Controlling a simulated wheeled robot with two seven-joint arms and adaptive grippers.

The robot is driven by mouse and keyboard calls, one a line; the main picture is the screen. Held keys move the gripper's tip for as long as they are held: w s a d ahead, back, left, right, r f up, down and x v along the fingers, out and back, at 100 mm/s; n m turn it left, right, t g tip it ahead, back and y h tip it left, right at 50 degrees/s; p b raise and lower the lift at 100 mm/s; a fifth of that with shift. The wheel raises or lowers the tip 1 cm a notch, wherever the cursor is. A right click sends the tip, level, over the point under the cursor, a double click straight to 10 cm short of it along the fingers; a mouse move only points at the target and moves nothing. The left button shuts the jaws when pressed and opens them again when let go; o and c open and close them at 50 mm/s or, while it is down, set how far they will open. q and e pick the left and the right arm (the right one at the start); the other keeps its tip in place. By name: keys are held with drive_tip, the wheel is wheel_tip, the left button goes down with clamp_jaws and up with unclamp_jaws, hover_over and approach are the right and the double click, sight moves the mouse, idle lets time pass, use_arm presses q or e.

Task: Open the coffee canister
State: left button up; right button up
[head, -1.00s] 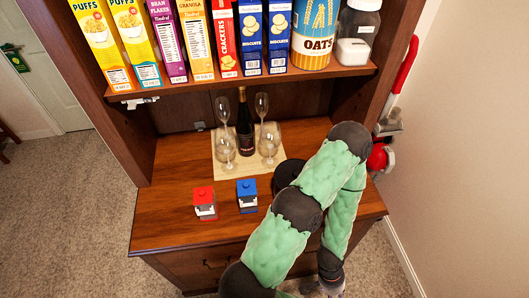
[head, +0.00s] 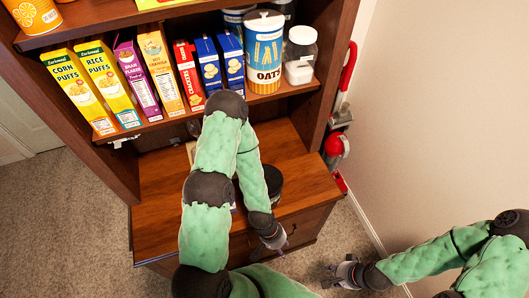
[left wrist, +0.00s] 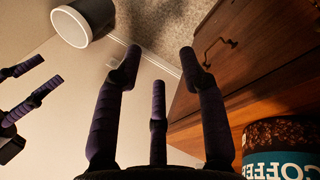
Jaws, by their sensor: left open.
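The coffee canister (left wrist: 285,150) stands on the hutch counter (head: 162,205). Its dark round top (head: 275,176) shows in the head view beside my left forearm, which hides part of it. In the left wrist view its teal and brown side with "COFFEE" lettering is at the lower right, cut by the edge. My left gripper (head: 280,246) is open and empty, in front of the counter's edge and apart from the canister; its spread fingers (left wrist: 158,85) fill the wrist view's middle. My right gripper (head: 337,275) is open, low at the right, with its fingers (left wrist: 32,90) also in the wrist view.
A shelf (head: 215,105) above the counter holds cereal boxes (head: 75,90), an oats canister (head: 264,55) and a jar (head: 300,52). A pale bin-like object (left wrist: 72,28) shows in the wrist view. Carpet lies in front.

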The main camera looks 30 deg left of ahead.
use_arm(q)
wheel_tip(320, 180, up, 8)
drive_tip(key=w+f+m+p, duration=0.1)
drive_tip(key=m+p, duration=0.1)
drive_tip(key=p, duration=0.4)
use_arm(e)
wheel_tip(320, 180, up, 11)
drive_tip(key=p, duration=0.3)
use_arm(q)
drive_tip(key=m+y, duration=0.4)
drive_tip(key=m, duration=2.3)
approach(265, 171)
drive_tip(key=s+d, duration=0.2)
drive_tip(key=s, duration=0.1)
drive_tip(key=shift+s+r, duration=0.1)
drive_tip(key=shift+r, duration=0.05)
drive_tip(key=shift+f+b, duration=2)
drive_tip(key=shift+f, duration=0.2)
use_arm(e)
wheel_tip(265, 171, down, 4)
drive_tip(key=shift+f, duration=0.15)
use_arm(q)
drive_tip(key=shift+f+b, duration=1.1)
drive_tip(key=shift+f, duration=0.5)
use_arm(e)
drive_tip(key=shift+f, duration=1.1)
use_arm(q)
drive_tip(key=shift+r, duration=0.15)
use_arm(e)
drive_tip(key=shift+r, duration=0.2)
